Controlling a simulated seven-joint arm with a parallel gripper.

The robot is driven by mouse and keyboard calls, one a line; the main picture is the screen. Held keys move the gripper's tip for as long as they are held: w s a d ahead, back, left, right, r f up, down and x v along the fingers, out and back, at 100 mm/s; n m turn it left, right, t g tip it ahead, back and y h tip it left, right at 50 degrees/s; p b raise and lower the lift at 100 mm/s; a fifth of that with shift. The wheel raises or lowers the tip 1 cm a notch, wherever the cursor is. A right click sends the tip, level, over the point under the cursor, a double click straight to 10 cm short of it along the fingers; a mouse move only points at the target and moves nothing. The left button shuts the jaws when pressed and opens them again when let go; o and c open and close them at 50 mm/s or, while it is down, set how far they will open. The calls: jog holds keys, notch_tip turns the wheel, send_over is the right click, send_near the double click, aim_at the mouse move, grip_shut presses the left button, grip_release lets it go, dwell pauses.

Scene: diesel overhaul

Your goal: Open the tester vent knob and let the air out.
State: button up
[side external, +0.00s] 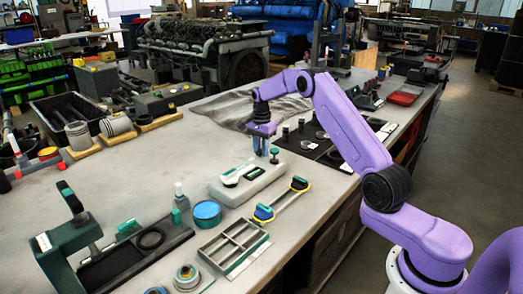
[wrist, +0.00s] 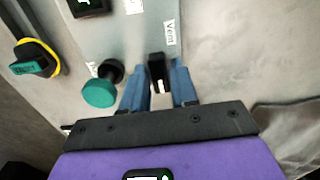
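The tester (side external: 246,184) is a pale grey unit on the bench. In the wrist view its top plate (wrist: 125,38) carries a white label reading "Vent" (wrist: 170,32). A black vent knob (wrist: 157,68) stands beside that label. My gripper (wrist: 160,80) has its blue fingers on both sides of the black knob, at its level in the picture; I cannot tell whether they press on it. In the side view my gripper (side external: 259,146) points down at the tester's far end, and the black knob cannot be made out there.
A green knob on a black stem (wrist: 100,92) stands close to my left finger in the wrist view. A yellow and black tool with a teal piece (wrist: 35,62) lies beside the tester.

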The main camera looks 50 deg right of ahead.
jog(key=shift+o, duration=0.8)
jog(key=shift+r, duration=2.75)
jog(key=shift+r, duration=1.95)
jog(key=shift+a, duration=0.1)
